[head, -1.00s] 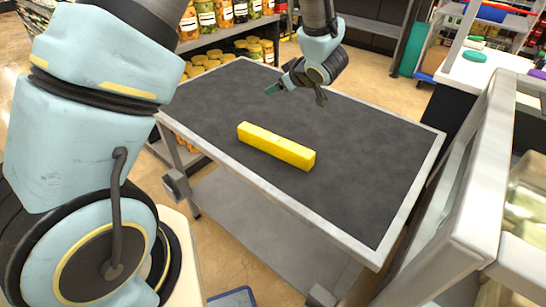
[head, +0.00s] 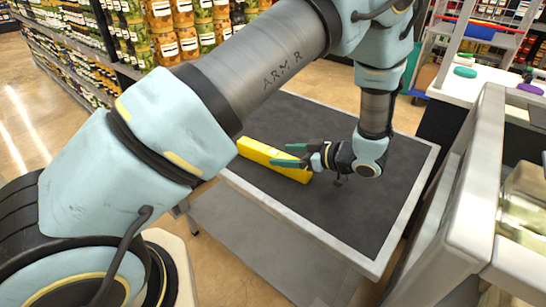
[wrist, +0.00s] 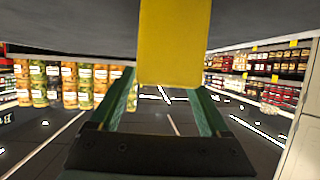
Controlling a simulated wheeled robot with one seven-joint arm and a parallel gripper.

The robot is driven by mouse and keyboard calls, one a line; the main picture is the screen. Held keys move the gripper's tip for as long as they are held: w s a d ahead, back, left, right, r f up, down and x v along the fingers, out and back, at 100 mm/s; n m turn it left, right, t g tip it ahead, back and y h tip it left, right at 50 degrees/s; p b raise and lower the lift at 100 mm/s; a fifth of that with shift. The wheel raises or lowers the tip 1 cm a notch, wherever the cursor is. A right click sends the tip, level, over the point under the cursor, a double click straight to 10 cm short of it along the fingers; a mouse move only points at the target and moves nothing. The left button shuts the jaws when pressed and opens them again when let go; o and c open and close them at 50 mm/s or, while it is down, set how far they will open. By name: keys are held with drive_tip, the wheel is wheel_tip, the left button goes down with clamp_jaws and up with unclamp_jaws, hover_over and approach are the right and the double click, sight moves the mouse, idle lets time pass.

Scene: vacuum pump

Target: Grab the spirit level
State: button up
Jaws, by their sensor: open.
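The spirit level is a plain yellow bar (head: 262,152) lying on the dark top of the grey table (head: 330,196). My arm crosses in front of the table and its far left part. My gripper (head: 280,155) is at the right part of the bar, its two green fingers open and pointing left, overlapping the bar in the head view. In the wrist view the yellow bar (wrist: 170,45) comes down from the top into the space by the tips of the open gripper (wrist: 160,85). I cannot tell whether the fingers touch it.
The table top right of my gripper is clear. Shelves of jars (head: 185,35) stand behind the table. A white-framed counter (head: 450,200) stands close on the right.

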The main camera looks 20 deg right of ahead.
sight(274, 152)
drive_tip(key=p+x, duration=0.1)
drive_tip(key=x, duration=0.2)
drive_tip(key=shift+w+a+r+p, duration=0.2)
drive_tip(key=shift+w+a+p, duration=0.15)
drive_tip(key=shift+a+p, duration=0.05)
drive_tip(key=shift+w+a+f, duration=0.15)
drive_tip(key=shift+w+f, duration=0.1)
drive_tip(key=shift+w, duration=0.05)
clamp_jaws()
